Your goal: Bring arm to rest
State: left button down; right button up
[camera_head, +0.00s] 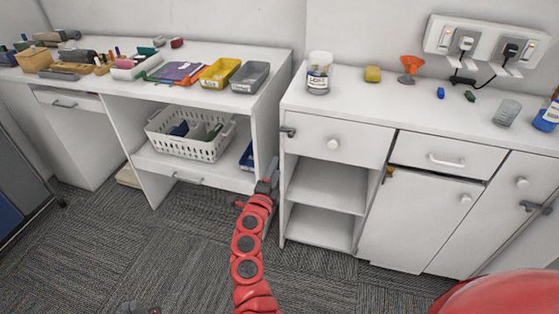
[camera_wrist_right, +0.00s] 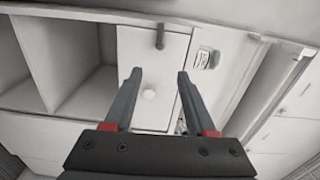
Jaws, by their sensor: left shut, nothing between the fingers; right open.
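My right gripper (camera_head: 268,182) is at the end of the red arm in the middle of the head view, in front of the left edge of the white drawer cabinet. In the right wrist view the fingers (camera_wrist_right: 156,95) of it stand apart and empty, facing the drawer (camera_wrist_right: 150,75) with a white knob, which lies beyond them.
The cabinet's open shelves (camera_head: 325,185) are beside my right gripper. A white desk (camera_head: 215,98) with trays stands at the left, a white basket (camera_head: 190,148) under it. A jar (camera_head: 318,75) and a yellow sponge (camera_head: 372,74) stand on the cabinet. Carpet (camera_head: 180,245) is clear in front.

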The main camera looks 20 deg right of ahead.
jog(key=shift+s+a, duration=0.35)
jog(key=shift+s, duration=0.25)
